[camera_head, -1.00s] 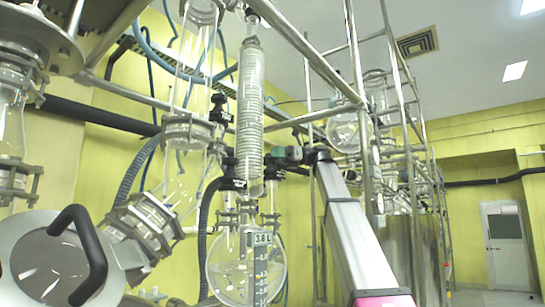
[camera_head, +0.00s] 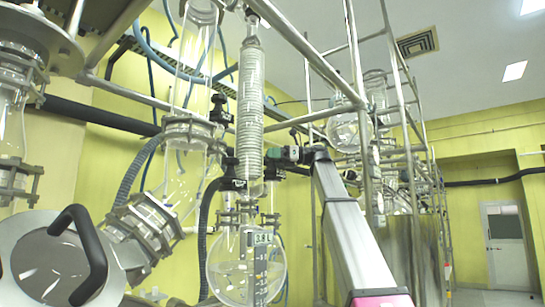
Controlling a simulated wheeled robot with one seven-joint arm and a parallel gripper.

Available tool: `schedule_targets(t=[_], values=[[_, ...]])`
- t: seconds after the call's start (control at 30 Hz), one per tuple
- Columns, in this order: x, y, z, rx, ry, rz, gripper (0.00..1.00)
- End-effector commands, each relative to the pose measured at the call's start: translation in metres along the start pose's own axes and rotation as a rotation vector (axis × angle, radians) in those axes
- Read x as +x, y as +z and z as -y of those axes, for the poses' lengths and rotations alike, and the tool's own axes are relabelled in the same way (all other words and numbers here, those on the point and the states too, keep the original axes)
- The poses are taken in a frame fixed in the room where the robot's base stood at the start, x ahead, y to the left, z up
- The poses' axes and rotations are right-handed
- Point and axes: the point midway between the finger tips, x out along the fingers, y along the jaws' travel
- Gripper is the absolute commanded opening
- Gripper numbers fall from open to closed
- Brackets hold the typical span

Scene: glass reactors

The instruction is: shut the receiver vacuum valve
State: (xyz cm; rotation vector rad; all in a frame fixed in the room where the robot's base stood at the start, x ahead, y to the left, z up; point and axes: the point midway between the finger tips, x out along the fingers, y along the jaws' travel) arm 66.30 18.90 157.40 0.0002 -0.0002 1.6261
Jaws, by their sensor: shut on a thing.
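The receiver is a round glass flask (camera_head: 246,272) at the bottom centre, below a coiled glass condenser (camera_head: 250,100). A dark valve fitting (camera_head: 272,168) sits just right of the condenser's lower end, above the flask. I take it for the receiver vacuum valve; its handle is small and mostly hidden by my gripper. My gripper (camera_head: 278,156) reaches in from the right at this fitting and is shut on what seems to be its handle. The handle's angle cannot be made out.
Another dark fitting (camera_head: 232,172) with a hose is left of the condenser. Steel frame bars (camera_head: 310,60) run above and right of my arm. A large vessel lid with a black handle (camera_head: 85,255) is at lower left.

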Motion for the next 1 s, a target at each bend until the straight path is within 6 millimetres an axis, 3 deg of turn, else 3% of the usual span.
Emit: schedule_targets(t=[1.0], values=[[0.0015,-0.0007,-0.0037,-0.002,-0.792,0.0,0.29]])
